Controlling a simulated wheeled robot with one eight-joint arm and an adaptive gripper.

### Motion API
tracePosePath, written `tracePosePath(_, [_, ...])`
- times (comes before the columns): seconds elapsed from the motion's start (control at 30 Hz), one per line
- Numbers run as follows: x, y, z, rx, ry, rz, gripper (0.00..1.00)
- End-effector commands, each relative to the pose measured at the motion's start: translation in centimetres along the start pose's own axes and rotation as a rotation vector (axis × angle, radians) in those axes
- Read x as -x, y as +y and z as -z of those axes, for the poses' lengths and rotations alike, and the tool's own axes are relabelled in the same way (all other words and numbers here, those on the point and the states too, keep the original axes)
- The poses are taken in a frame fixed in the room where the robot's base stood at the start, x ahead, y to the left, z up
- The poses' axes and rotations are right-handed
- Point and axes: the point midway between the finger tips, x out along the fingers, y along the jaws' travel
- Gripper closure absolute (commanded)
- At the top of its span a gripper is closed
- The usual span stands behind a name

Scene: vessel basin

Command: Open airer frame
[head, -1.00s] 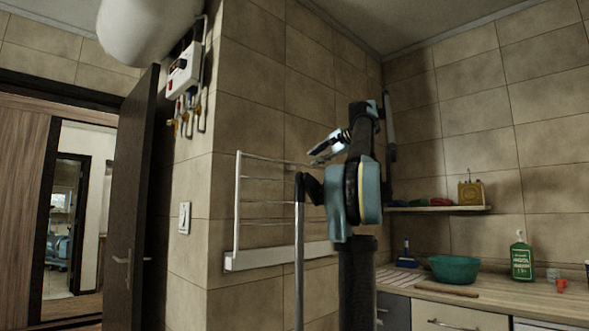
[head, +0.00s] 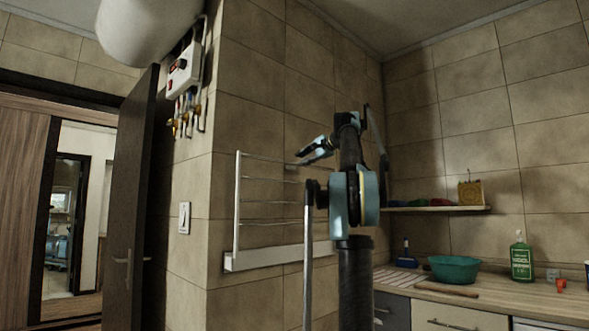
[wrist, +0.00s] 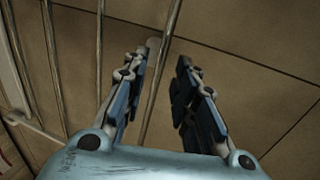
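The airer frame (head: 237,200) is a pale metal rack on the tiled wall, with an upright side bar, several thin rods and a white base rail (head: 270,258). It stands upright close to the wall in the head view. My gripper (head: 316,150) is at its right end, where my arm hides part of the frame. In the wrist view, my gripper (wrist: 165,58) has its two fingers apart. One rod (wrist: 166,60) runs between them, nearer the left finger; I cannot tell whether it touches. More rods (wrist: 99,50) show to the left.
A wall shelf (head: 430,208) and a counter (head: 470,285) with a green basin (head: 454,269) and a green bottle (head: 521,258) are on the right. An open dark door (head: 130,190) is on the left. A control box (head: 184,70) hangs above.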

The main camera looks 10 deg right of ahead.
Motion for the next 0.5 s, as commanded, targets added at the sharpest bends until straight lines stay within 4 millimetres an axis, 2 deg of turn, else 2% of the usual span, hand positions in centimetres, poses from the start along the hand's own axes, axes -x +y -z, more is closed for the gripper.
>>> tracePosePath(0.1, [-2.2, 0.0, -0.1, 0.002, -0.003, -0.001, 0.74])
tracePosePath(0.23, [-4.1, 0.0, -0.1, 0.001, -0.002, 0.000, 0.74])
tracePosePath(0.5, [-6.2, 0.0, -0.1, 0.001, -0.001, 0.000, 0.74])
